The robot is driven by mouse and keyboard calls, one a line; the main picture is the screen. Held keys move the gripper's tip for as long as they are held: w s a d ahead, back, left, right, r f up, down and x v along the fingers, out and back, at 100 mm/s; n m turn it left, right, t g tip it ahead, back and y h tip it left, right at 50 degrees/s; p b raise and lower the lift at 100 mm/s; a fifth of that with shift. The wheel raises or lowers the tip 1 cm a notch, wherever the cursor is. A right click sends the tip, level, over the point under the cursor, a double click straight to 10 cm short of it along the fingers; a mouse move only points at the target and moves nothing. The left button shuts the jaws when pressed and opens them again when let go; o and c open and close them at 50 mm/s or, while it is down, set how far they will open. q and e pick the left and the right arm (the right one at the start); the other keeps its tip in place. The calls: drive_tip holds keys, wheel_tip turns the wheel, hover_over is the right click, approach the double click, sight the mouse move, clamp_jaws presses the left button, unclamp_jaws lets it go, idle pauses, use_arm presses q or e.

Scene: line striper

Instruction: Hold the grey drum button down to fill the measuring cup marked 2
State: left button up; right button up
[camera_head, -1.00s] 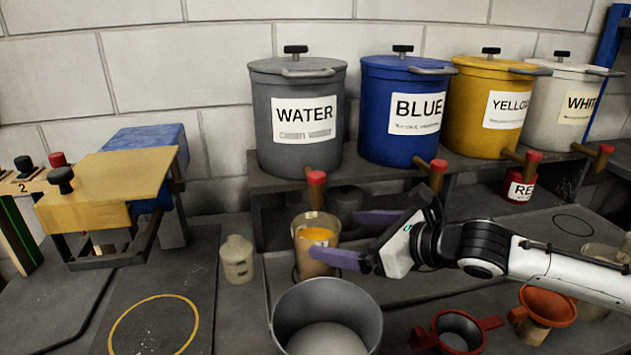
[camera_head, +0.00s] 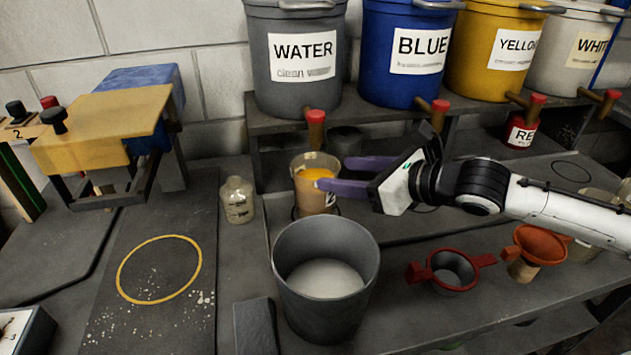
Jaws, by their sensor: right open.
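The grey WATER drum (camera_head: 297,72) stands on the shelf at the back. Its spout with a red button (camera_head: 316,117) points forward over the bench. A clear measuring cup (camera_head: 313,176) with orange contents stands below that button. A white label shows on its side, but its number cannot be read. My right gripper (camera_head: 332,174) comes from the right with its purple fingers spread. The fingertips are at the cup's right side, below the button and apart from it. Whether they touch the cup I cannot tell. My left gripper is out of view.
Blue (camera_head: 407,45), yellow (camera_head: 492,50) and white drums stand along the shelf. A grey bucket (camera_head: 330,292) stands in front of the cup. A small bottle (camera_head: 238,200) is at its left. A red strainer (camera_head: 452,272) and an orange funnel (camera_head: 542,245) lie at the right.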

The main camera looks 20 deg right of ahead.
clamp_jaws()
drive_tip(key=shift+s, duration=0.1)
idle(1.2)
